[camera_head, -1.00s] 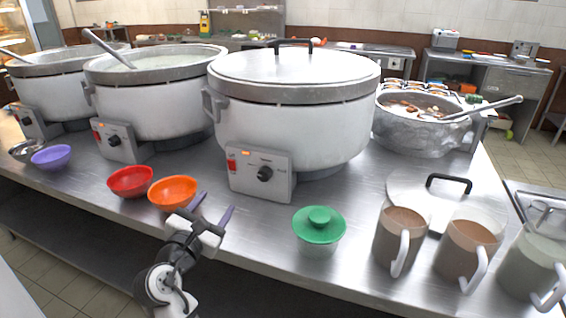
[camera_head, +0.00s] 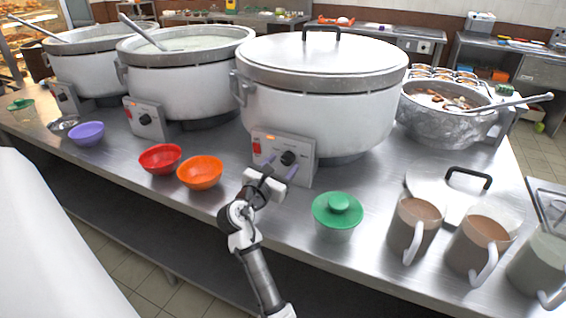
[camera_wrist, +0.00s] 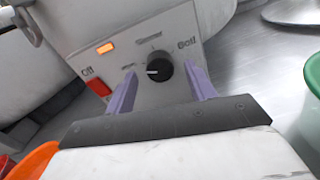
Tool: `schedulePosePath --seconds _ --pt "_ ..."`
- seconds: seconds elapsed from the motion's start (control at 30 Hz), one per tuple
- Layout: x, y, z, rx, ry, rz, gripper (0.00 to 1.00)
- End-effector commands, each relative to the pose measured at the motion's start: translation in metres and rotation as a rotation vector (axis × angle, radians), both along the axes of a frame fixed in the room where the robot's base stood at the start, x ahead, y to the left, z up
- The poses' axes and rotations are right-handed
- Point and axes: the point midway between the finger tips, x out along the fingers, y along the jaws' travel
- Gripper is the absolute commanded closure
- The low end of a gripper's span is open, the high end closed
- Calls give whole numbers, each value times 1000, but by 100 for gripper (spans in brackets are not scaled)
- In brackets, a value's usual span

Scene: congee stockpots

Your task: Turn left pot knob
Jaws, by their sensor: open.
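Three large white pots with front control boxes stand in a row. The left pot (camera_head: 82,84) is open with a ladle, and its knob (camera_head: 63,97) is small in the head view. The middle pot (camera_head: 185,90) is also open, with a black knob (camera_head: 145,119). The right pot (camera_head: 320,115) has a lid, and its black knob (camera_head: 288,158) sits on a grey box. My gripper (camera_head: 281,165) is at this right box, purple fingers open. In the wrist view the knob (camera_wrist: 159,70) appears between the spread fingers; contact cannot be told.
Red (camera_head: 160,158) and orange (camera_head: 200,172) bowls sit left of my gripper. A green-lidded bowl (camera_head: 338,214) is to the right. Mugs (camera_head: 415,228) and a loose lid (camera_head: 452,192) lie farther right. The counter (camera_head: 235,150) has little bare room between them.

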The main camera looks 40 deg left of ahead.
Motion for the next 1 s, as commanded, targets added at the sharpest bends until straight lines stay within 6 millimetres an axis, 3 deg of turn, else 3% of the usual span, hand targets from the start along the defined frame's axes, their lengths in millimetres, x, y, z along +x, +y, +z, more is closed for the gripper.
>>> schedulePosePath --seconds 0.13,0.43,0.77,1.0 --pt "10 2 0 0 0 0 45" --pt "12 2 0 1 1 0 45" --pt "11 2 0 1 1 0 88" --pt "11 2 0 16 5 0 90"
